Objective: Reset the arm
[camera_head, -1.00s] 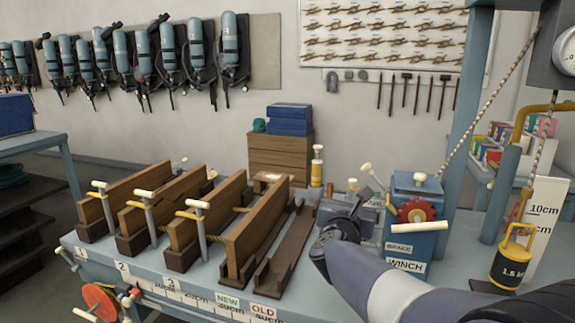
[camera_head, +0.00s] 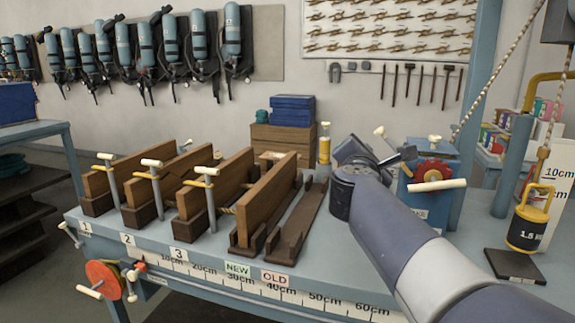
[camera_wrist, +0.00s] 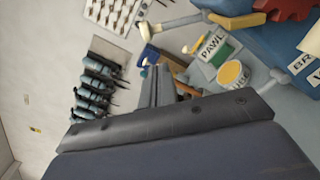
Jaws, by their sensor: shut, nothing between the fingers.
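My arm reaches in from the lower right of the head view. Its end with my gripper (camera_head: 406,154) is raised in front of the blue winch box (camera_head: 440,170), overlapping its left side in the picture. In the wrist view my gripper (camera_wrist: 158,75) shows its two fingers lying together above the dark wrist body, with nothing held. Whether the gripper touches the winch cannot be told. The winch has a red toothed wheel (camera_head: 433,171) and a cream-handled crank (camera_head: 438,185). A PAWL label (camera_wrist: 212,44) shows close by in the wrist view.
Several wooden clamp boards (camera_head: 225,190) stand on the blue bench (camera_head: 150,235), left of the arm. A black weight (camera_head: 526,228) hangs on a rope at the right above a dark plate (camera_head: 514,265). A yellow-topped cylinder (camera_head: 324,145) stands behind. Breathing sets (camera_head: 145,45) hang on the wall.

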